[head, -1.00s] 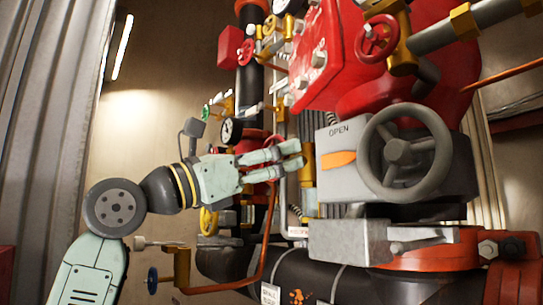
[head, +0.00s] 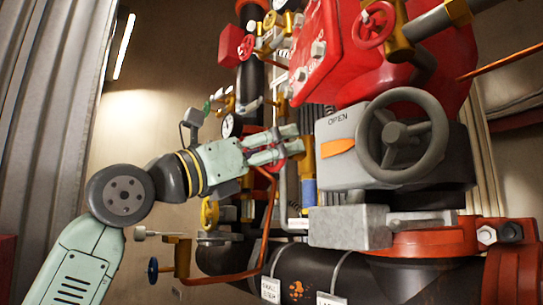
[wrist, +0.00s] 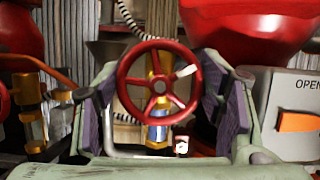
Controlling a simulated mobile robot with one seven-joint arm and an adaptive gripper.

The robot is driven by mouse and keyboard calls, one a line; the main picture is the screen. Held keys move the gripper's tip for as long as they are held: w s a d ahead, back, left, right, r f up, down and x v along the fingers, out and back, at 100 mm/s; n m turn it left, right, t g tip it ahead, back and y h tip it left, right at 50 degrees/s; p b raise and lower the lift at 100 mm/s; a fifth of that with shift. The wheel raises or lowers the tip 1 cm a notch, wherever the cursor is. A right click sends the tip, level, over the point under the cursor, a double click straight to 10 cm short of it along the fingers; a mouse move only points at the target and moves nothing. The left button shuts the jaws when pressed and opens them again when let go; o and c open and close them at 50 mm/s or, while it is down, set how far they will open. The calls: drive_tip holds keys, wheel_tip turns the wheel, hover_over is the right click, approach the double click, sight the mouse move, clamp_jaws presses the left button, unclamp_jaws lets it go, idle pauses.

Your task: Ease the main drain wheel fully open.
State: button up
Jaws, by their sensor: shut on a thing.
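A red spoked wheel (wrist: 157,92), which I take for the main drain wheel, faces the wrist camera. A small pale tab shows on its right upper rim. My gripper (wrist: 158,88) is shut on the wheel, with one dark-padded finger at its left side and the other at its right. In the head view my gripper (head: 285,144) reaches in from the left, and part of the red wheel (head: 297,149) shows at its fingertips. The rest of it is hidden by the fingers.
A grey box (head: 335,170) marked OPEN, with an orange pointer (head: 338,146) and a large grey handwheel (head: 432,155), stands close right of my gripper. A copper pipe (head: 268,215) runs below my fingers. Gauges and small valves crowd behind. Free room lies left.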

drive_tip(key=shift+n+t+y+b, duration=0.65)
drive_tip(key=shift+n+b, duration=0.15)
drive_tip(key=shift+n, duration=0.75)
drive_tip(key=shift+n+t+y+b, duration=0.55)
drive_tip(key=shift+n+t+b, duration=0.15)
drive_tip(key=shift+n, duration=0.85)
drive_tip(key=o, duration=1.2)
drive_tip(key=shift+c, duration=0.2)
drive_tip(key=v, duration=1.2)
drive_tip(key=shift+a+r, duration=0.1)
